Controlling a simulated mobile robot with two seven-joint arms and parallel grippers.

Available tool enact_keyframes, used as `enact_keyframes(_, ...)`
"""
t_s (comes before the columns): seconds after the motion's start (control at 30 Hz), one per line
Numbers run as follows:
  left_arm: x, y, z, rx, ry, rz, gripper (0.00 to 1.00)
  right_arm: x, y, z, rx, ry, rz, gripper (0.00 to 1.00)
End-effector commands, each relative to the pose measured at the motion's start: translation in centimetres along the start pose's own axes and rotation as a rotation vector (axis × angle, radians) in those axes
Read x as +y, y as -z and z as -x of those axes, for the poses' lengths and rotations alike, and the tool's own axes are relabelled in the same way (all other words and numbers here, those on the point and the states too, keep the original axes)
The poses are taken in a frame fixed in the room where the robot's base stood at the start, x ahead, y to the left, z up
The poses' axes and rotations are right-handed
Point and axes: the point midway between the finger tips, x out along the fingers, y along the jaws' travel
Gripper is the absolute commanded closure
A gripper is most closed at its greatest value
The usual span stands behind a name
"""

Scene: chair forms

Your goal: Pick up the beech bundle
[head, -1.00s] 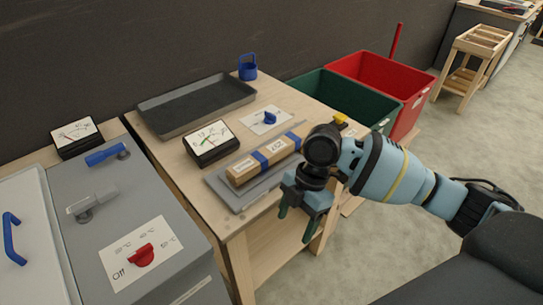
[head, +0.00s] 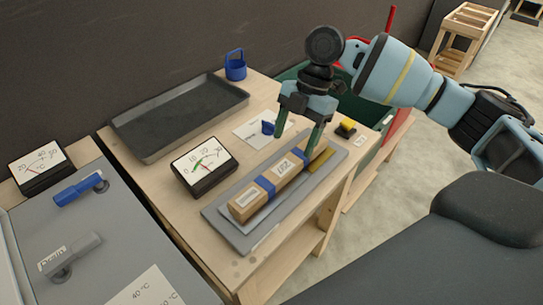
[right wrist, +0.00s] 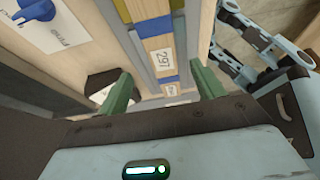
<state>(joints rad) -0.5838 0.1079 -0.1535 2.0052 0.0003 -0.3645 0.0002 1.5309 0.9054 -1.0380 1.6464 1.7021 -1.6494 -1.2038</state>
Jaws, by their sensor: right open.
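The beech bundle (head: 243,203) is a long light-wood block with blue bands and white labels. It lies on a grey plate (head: 237,239) on the wooden table. It also shows in the right wrist view (right wrist: 158,43), running between the fingers. My right gripper (head: 297,142) is open above the bundle's far end, its green fingers pointing down. In the right wrist view the two fingers (right wrist: 160,88) stand apart on either side of the bundle's line, with nothing held.
A dark tray (head: 178,112) and a dial gauge (head: 204,166) sit left of the bundle. A blue knob on a white card (head: 268,128) and a yellow-topped button (head: 346,127) are near the gripper. Green and red bins stand behind.

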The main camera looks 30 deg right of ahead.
Motion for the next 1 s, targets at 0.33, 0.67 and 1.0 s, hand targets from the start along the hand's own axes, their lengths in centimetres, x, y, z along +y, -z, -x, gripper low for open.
enact_keyframes(0.33, 0.2, -1.5, 0.6, -0.03, -0.003, 0.003, 0.37, 0.0, 0.0, -0.9, 0.0, 0.002, 0.0, 0.33)
enact_keyframes(0.67, 0.2, -1.4, 0.5, -0.029, -0.003, 0.002, 0.37, 0.0, 0.1, -2.8, 0.0, 0.0, 0.001, 0.33)
enact_keyframes(1.0, 0.1, -0.2, 0.4, -0.006, -0.001, -0.001, 0.37, 0.1, 0.3, -7.0, 0.0, 0.0, -0.001, 0.33)
